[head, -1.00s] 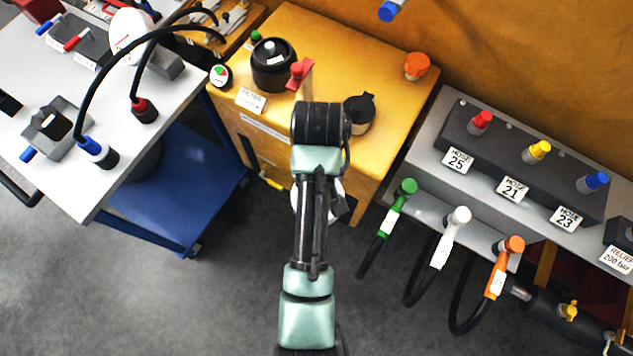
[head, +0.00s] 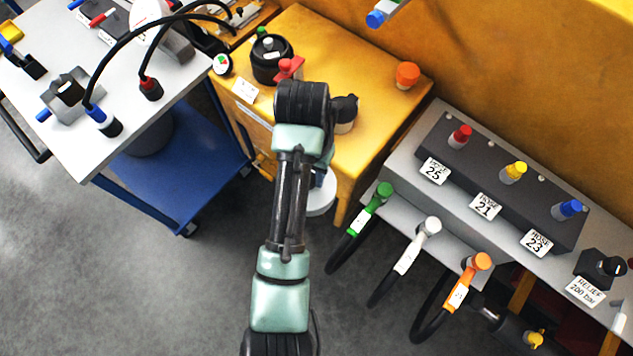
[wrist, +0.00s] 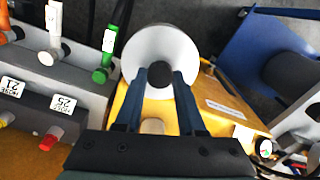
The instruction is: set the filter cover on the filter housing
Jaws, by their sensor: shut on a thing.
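A white round disc with a dark knob, which I take as the filter cover (wrist: 178,50), is in my gripper (wrist: 160,78). The two dark blue fingers are shut on its knob. In the head view the cover (head: 321,200) shows partly beside my arm, in front of the yellow cabinet, and appears clear of it. A black round pot (head: 268,70) stands on the cabinet top beside a small white label. It may be the filter housing, but the label is too small to read surely. My arm hides part of the cabinet top.
The yellow cabinet (head: 375,100) also carries a red handle (head: 288,68), a dark-topped cup (head: 345,112) and an orange knob (head: 407,75). Right stands a grey bench with a hose manifold (head: 500,180) and hanging hoses. A blue trolley (head: 175,185) is at left.

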